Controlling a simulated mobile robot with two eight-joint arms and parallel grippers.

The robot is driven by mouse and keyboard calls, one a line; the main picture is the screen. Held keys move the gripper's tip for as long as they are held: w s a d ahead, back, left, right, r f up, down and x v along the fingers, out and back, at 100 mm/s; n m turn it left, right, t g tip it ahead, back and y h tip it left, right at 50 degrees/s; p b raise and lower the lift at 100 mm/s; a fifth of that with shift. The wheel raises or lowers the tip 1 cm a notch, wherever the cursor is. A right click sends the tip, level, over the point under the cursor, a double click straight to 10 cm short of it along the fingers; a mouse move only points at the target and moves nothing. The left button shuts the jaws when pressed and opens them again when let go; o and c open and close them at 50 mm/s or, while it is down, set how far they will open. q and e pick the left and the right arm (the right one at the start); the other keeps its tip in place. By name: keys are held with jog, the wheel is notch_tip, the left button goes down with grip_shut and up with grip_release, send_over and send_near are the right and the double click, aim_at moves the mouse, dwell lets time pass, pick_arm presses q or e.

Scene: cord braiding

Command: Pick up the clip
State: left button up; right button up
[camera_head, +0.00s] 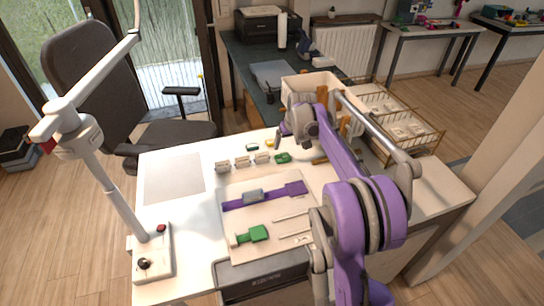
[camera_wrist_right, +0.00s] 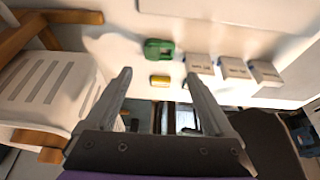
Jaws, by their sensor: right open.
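A small green clip-like piece (camera_head: 283,157) lies on the white table at the right end of a row of white blocks; it also shows in the right wrist view (camera_wrist_right: 158,49). A small yellow piece (camera_head: 268,143) lies just behind it, and in the wrist view (camera_wrist_right: 160,81) it appears between my fingers. Another dark green piece (camera_head: 252,147) lies to its left. I cannot tell which of these is the clip. My right gripper (camera_wrist_right: 158,75) is open and empty, above the table near the back edge. My left gripper is not in view.
White labelled blocks (camera_head: 242,161) stand in a row. A board (camera_head: 275,240) holds a purple strap (camera_head: 235,200), a green piece (camera_head: 252,234) and thin tools. A white bin (camera_head: 296,86) and wire baskets (camera_head: 425,138) stand at the right. A jointed white stand (camera_head: 122,208) is at the left.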

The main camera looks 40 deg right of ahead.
send_near(283, 158)
jog(key=x, duration=0.2)
jog(key=shift+w+d+f, duration=0.2)
jog(key=shift+d+f, duration=0.05)
jog(key=shift+d, duration=0.1)
jog(key=x, duration=0.5)
jog(key=shift+w+a+f, duration=0.15)
jog(key=shift+w+f, duration=0.05)
jog(key=shift+f, duration=0.2)
jog(key=c, duration=1.1)
notch_tip(283, 158, up, 10)
jog(key=shift+r, duration=0.1)
